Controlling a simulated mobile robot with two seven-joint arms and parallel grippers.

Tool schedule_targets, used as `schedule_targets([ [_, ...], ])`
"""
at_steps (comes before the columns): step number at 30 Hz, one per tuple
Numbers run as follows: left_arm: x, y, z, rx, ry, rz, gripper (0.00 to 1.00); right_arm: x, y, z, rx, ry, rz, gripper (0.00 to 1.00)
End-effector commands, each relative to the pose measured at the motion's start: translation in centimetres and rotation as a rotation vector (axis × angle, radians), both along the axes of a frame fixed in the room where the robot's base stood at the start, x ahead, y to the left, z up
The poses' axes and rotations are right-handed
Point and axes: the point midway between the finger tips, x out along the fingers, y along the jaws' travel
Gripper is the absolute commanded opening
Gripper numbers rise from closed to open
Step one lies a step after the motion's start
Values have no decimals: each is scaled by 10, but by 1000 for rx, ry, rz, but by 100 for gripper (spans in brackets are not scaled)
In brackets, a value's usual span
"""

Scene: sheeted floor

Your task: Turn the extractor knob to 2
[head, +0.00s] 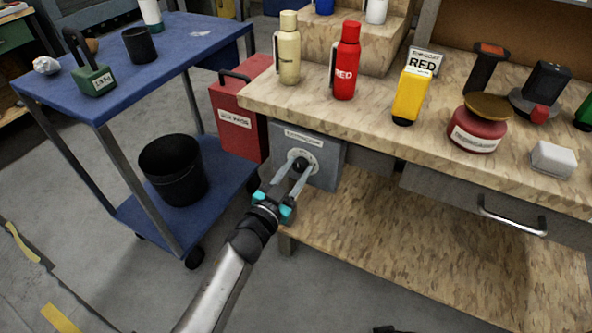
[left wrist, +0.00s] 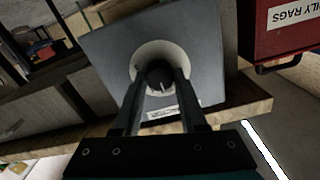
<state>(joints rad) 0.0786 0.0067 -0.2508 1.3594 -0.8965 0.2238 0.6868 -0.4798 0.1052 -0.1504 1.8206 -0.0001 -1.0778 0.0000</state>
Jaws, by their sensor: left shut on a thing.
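The extractor box (head: 330,172) is a grey panel under the left end of the workbench, with a label along its top edge. A pale round dial plate (head: 312,157) on it carries a dark knob (head: 300,162). My left gripper (head: 298,170) is shut on the knob, one finger on each side. In the left wrist view the knob (left wrist: 158,74) sits between the two fingers (left wrist: 160,90), in front of the grey box (left wrist: 105,55). A white pointer mark shows on the knob, but the dial figures are too small to read. My right gripper is not in view.
The wooden workbench (head: 385,125) holds bottles, a yellow container (head: 410,95) and a red-based tin (head: 475,128). A red bin (head: 238,125) stands left of the box. A blue cart (head: 100,85) with a black bucket (head: 172,170) is further left. Floor below is open.

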Motion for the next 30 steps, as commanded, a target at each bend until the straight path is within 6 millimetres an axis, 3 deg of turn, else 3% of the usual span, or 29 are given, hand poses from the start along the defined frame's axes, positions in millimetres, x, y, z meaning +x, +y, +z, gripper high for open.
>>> schedule_targets([
  [14,0,0,0,128,-58,0,0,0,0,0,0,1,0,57],
  [30,0,-1,-1,575,-261,-2,0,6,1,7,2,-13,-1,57],
])
